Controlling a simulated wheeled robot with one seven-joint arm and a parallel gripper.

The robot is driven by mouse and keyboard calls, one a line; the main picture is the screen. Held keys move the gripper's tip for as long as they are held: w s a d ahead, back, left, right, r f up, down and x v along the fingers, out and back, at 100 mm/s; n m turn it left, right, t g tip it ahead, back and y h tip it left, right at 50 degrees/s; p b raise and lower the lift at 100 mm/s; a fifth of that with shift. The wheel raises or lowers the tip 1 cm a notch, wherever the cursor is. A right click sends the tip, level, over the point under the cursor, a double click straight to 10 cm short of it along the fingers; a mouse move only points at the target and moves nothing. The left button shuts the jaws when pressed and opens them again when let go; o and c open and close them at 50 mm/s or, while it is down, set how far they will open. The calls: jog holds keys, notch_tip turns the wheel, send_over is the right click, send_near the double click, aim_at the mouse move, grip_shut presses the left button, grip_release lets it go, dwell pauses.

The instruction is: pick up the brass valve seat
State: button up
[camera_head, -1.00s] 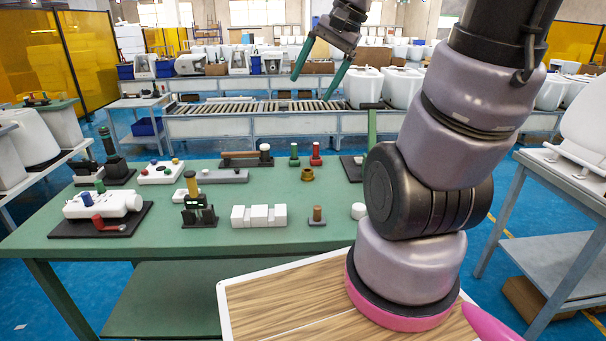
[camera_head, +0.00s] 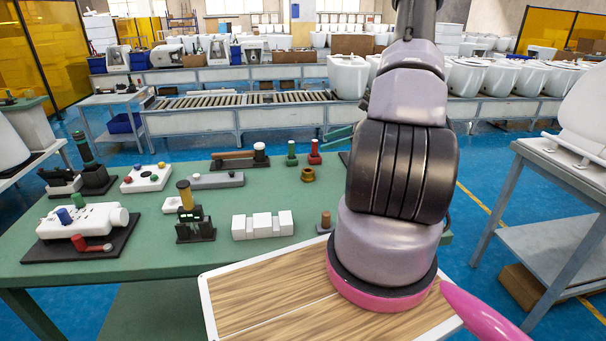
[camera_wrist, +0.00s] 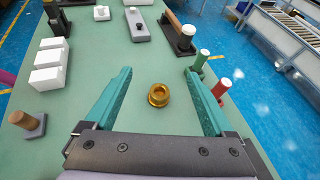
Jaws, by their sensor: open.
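The brass valve seat (camera_head: 308,174) is a small gold-coloured flanged ring on the green table (camera_head: 270,200), near its far right part. In the wrist view the valve seat (camera_wrist: 158,95) stands upright on the table, between and ahead of my gripper's two green fingers. My gripper (camera_wrist: 160,85) is open and empty, and its fingers do not touch the valve seat. In the head view my arm hides most of the gripper; only a bit of green finger (camera_head: 338,135) shows at the arm's left edge.
A red post (camera_head: 314,153) and a green post (camera_head: 292,154) stand close behind the valve seat. A white notched block (camera_head: 262,225) and a brown peg on a dark base (camera_head: 326,221) are nearer. A roller conveyor (camera_head: 245,100) runs behind the table.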

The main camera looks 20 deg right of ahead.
notch_tip(320, 180, down, 2)
send_near(305, 171)
jog(key=shift+m, duration=0.4)
jog(key=x, duration=0.7)
jog(key=shift+s+a, duration=0.1)
jog(key=shift+a, duration=0.25)
jog(key=shift+c, duration=0.3)
jog(key=shift+t, duration=0.3)
grip_shut()
